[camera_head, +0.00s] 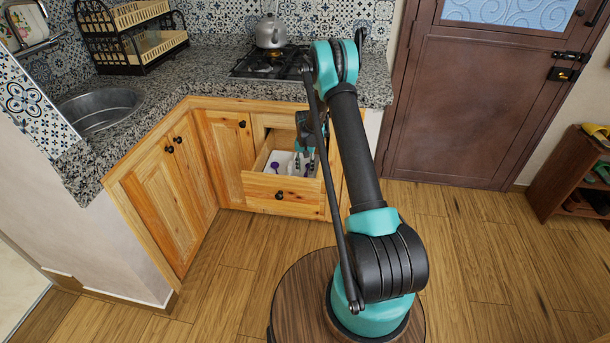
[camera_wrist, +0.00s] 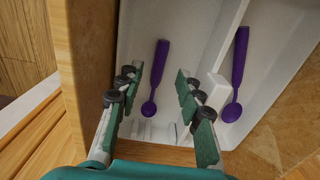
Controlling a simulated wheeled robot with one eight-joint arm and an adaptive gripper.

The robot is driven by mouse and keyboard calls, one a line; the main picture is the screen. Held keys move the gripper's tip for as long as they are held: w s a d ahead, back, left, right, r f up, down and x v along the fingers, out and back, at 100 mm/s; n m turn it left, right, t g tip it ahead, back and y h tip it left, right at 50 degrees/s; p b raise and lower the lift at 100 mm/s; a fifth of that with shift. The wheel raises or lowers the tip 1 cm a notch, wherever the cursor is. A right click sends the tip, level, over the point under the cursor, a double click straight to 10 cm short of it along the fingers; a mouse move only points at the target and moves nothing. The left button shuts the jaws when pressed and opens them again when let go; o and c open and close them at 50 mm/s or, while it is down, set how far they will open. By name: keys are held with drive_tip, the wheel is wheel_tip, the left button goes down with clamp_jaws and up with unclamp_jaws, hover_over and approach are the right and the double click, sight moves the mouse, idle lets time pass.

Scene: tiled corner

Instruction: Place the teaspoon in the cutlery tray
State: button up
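Two purple spoons lie in the white cutlery tray (camera_wrist: 200,45) inside the open drawer. One spoon (camera_wrist: 156,75) is in the wider left compartment, and the other spoon (camera_wrist: 238,65) is in the right compartment beyond a white divider. I cannot tell for sure which is the teaspoon. My gripper (camera_wrist: 158,80) is open, with its fingers apart on either side of the left spoon; neither visibly touches it. In the head view my gripper is over the drawer, partly hidden by my arm, and the tray (camera_head: 284,156) shows with a purple spoon bowl (camera_head: 275,166).
The wooden drawer (camera_head: 283,195) is pulled out, and its walls stand around the tray. The granite counter (camera_head: 205,75) is above, with a stove and a kettle (camera_head: 270,32). A sink (camera_head: 100,108) is at left.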

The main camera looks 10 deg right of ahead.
wheel_tip(320, 180, up, 8)
drive_tip(key=f, duration=0.1)
drive_tip(key=s+d+r+n+t, duration=0.2)
drive_tip(key=s+d+r, duration=0.1)
drive_tip(key=s+r, duration=1.5)
drive_tip(key=s+d+n+t, duration=0.1)
drive_tip(key=s+t, duration=0.1)
drive_tip(key=s, duration=2.2)
drive_tip(key=shift+f+n, duration=0.3)
drive_tip(key=shift+f, duration=0.1)
